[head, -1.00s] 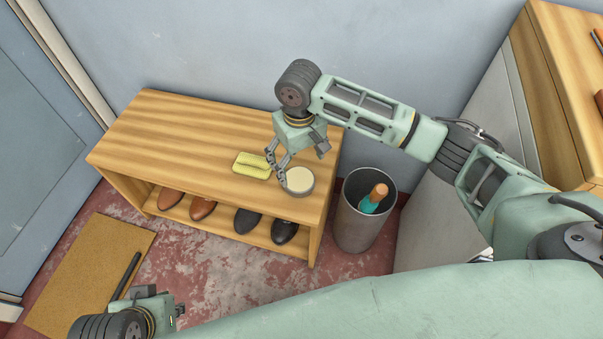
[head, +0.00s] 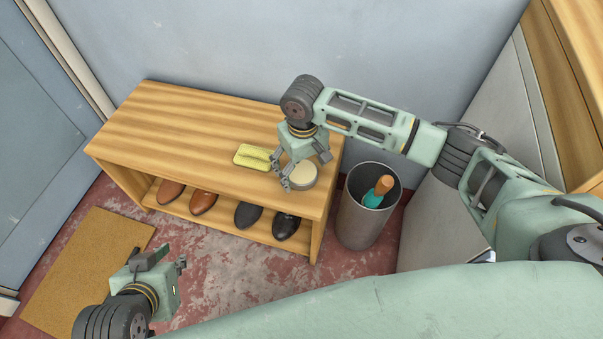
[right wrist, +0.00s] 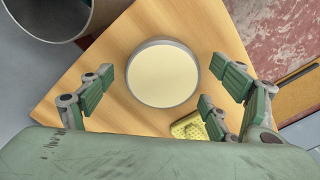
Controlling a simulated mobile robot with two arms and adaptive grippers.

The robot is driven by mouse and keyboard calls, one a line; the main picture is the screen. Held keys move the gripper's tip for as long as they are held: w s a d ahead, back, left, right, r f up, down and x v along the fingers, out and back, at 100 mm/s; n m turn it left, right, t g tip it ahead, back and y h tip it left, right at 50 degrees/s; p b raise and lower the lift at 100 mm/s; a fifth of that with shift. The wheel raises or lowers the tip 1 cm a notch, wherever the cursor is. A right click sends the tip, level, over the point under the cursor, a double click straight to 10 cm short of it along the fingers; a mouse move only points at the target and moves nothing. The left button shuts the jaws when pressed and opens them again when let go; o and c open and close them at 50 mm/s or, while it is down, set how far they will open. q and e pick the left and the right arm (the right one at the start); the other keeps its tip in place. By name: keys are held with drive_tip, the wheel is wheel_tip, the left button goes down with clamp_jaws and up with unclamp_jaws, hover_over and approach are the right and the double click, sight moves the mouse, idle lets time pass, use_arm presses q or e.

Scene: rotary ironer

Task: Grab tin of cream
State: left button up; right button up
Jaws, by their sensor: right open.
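The tin of cream (head: 301,177) is a round, low grey tin with a pale cream top. It sits on the wooden shoe bench near its right front corner. My right gripper (head: 287,183) is at the tin, its fingers open. In the right wrist view the tin (right wrist: 163,74) lies centred ahead between the spread green-padded fingers of my right gripper (right wrist: 165,90), and I see no finger closed on it. My left gripper (head: 168,260) is low at the left above the floor, away from the bench; its fingertips are too small to read.
A yellow sponge-like block (head: 252,157) lies left of the tin and shows close to a finger in the right wrist view (right wrist: 189,127). A grey bin (head: 362,222) with a teal bottle stands right of the wooden bench (head: 190,128). Several shoes (head: 204,201) sit on its lower shelf.

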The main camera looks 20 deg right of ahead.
drive_tip(key=c, duration=1.3)
drive_tip(key=shift+c, duration=0.3)
drive_tip(key=shift+r, duration=0.15)
